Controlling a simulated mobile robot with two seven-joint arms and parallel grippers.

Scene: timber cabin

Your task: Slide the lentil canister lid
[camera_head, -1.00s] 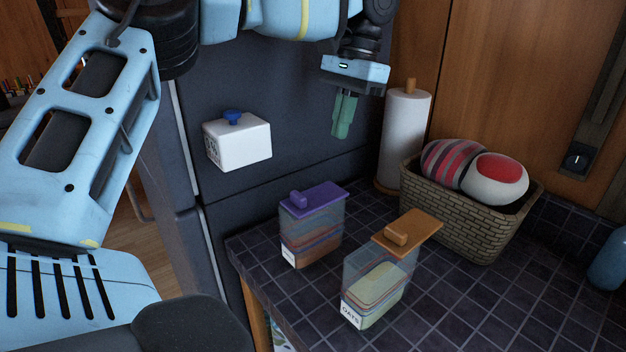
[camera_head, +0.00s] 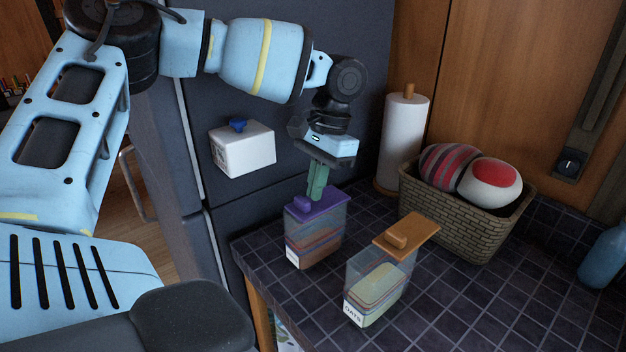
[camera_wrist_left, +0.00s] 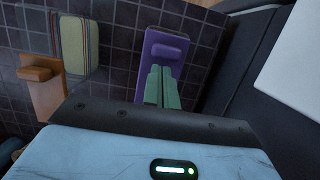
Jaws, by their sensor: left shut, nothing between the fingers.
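A clear canister (camera_head: 318,240) with reddish-brown layers inside stands near the counter's left edge. Its label is too small to read. Its purple lid (camera_head: 334,200) with a raised knob lies over the top, and it also shows in the left wrist view (camera_wrist_left: 163,36). My left gripper (camera_head: 316,197) is shut and empty, its green fingers pointing down at the lid beside the knob. In the left wrist view, the fingertips (camera_wrist_left: 162,70) overlap the lid near the knob (camera_wrist_left: 169,51); I cannot tell whether they touch. My right gripper is not in view.
A canister labelled OATS (camera_head: 378,290) stands to the right, its orange lid (camera_head: 412,236) overhanging to the back right. A basket (camera_head: 455,228) with two round cushions and a paper roll (camera_head: 403,140) stand behind. A white box (camera_head: 243,150) is on the dark cabinet front.

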